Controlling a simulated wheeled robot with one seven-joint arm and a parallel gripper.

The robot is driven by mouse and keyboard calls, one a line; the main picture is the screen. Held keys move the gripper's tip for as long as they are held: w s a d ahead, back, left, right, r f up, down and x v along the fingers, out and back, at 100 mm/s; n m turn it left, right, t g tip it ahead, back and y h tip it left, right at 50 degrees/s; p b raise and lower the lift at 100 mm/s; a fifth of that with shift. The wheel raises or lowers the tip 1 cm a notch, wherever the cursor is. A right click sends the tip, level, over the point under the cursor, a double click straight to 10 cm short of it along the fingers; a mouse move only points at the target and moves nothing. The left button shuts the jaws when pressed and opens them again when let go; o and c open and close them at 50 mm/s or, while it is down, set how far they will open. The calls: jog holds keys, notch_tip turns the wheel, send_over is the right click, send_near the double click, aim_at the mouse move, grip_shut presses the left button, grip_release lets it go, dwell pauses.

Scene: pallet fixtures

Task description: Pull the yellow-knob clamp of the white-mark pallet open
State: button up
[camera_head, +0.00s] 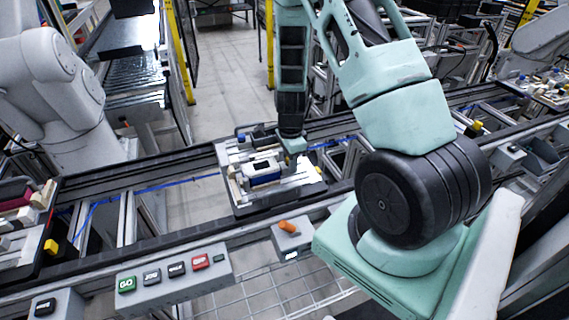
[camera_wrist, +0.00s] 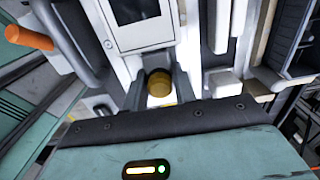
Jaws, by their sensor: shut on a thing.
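The pallet (camera_head: 240,205) in the middle of the conveyor in the head view carries a pale fixture with a blue-and-white part (camera_head: 263,172). I cannot make out a white mark on it. In the wrist view the yellow knob (camera_wrist: 159,84) of the clamp sits between the two dark fingers of my gripper (camera_wrist: 160,92), which is shut on it. In the head view my gripper (camera_head: 293,146) is at the pallet's back right corner, and it hides the knob there. How far the clamp is open cannot be told.
Another pallet (camera_head: 22,262) is at the left. A white arm (camera_head: 55,95) stands behind the conveyor. The rail (camera_head: 150,178) left of the middle pallet is clear.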

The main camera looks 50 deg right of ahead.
jog(key=shift+s+d, duration=0.2)
jog(key=shift+d, duration=0.3)
jog(key=shift+s+d, duration=0.2)
jog(key=shift+d, duration=0.25)
jog(key=o, duration=0.8)
jog(key=shift+c, duration=0.2)
notch_tip(320, 180, up, 8)
jog(key=p, duration=0.6)
dwell(0.3)
